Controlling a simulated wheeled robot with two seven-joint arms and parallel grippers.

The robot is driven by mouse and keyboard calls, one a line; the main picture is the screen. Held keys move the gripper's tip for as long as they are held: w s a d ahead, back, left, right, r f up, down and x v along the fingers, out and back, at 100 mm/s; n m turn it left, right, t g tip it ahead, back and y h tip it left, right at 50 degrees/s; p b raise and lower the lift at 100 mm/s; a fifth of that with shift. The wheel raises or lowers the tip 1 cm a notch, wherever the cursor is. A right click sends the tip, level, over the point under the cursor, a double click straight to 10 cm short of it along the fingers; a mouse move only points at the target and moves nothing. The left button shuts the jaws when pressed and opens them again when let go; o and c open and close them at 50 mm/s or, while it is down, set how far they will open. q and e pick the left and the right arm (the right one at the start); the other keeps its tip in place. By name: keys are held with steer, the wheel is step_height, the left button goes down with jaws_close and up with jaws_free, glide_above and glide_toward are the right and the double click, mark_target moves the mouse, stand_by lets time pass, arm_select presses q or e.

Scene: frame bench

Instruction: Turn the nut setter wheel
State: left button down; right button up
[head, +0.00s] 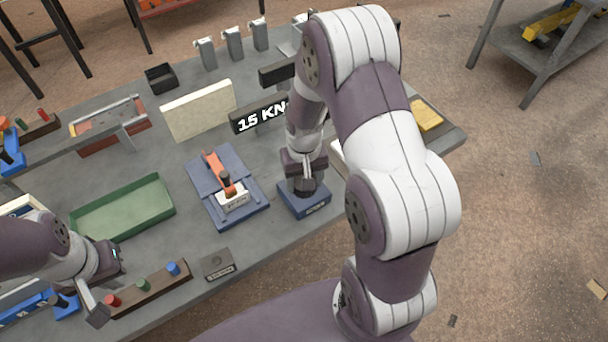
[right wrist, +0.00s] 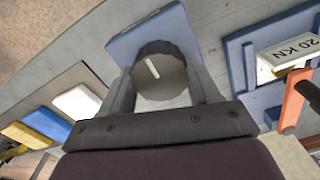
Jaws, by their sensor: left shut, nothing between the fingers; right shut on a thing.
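The nut setter wheel (right wrist: 168,88) is a dark grey round knob with a white pointer line. It stands on a blue base (right wrist: 124,48), which shows in the head view as a blue box (head: 306,206) with a small label. My right gripper (head: 304,188) reaches straight down onto it. In the right wrist view its two fingers close on opposite sides of the knob. In the head view the wheel is mostly hidden by the gripper. My left gripper (head: 96,310) is shut and empty, low at the left near the bench's front.
A dark sign reading "15 KN" (head: 252,119) stands behind the wheel. Left of it is a blue fixture with an orange lever (head: 212,163) and a white block marked "20 KN" (right wrist: 286,54). A green tray (head: 122,207) and a rack of coloured pegs (head: 146,288) are further left.

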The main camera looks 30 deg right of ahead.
steer(key=o, duration=1.1)
steer(key=shift+s, duration=0.1)
steer(key=shift+c, duration=0.2)
step_height(320, 180, up, 13)
steer(key=b, duration=0.1)
steer(key=shift+f, duration=0.1)
steer(key=s+a+f+n+t, duration=0.1)
steer(key=s+a+f+n, duration=0.1)
steer(key=s+a, duration=0.3)
steer(key=s+f, duration=0.1)
steer(key=s, duration=0.2)
steer(key=shift+s+a+n, duration=0.2)
steer(key=shift+s+n, duration=0.1)
